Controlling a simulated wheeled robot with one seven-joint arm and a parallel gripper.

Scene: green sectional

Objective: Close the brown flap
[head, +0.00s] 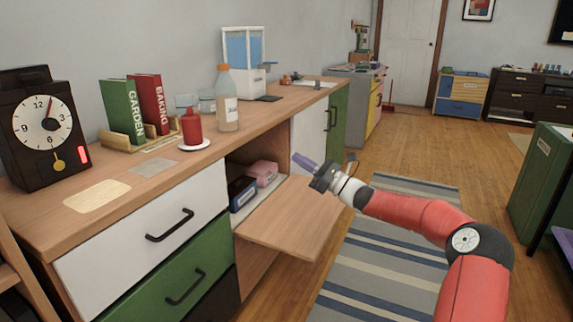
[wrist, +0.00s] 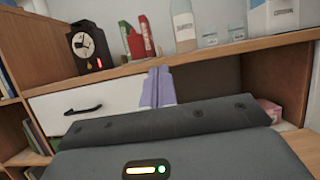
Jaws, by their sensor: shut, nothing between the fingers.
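The brown flap (head: 296,222) is a wooden panel in the head view. It hangs open and lies about level, sticking out from the front of the cabinet below the counter. The compartment behind it is open and holds a dark blue box and a pink box. My gripper (head: 303,162) is above the flap, near its far right side and apart from it as far as I can see. Its purple fingers (wrist: 157,88) are together with nothing between them and point toward the cabinet front. In the wrist view my gripper body hides most of the flap.
The blue box (head: 241,192) and pink box (head: 263,173) sit inside the compartment. A white drawer (head: 140,240) and green drawer (head: 185,280) are left of the flap. A white door and green door (head: 338,115) are right. A striped rug (head: 385,270) covers the floor in front.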

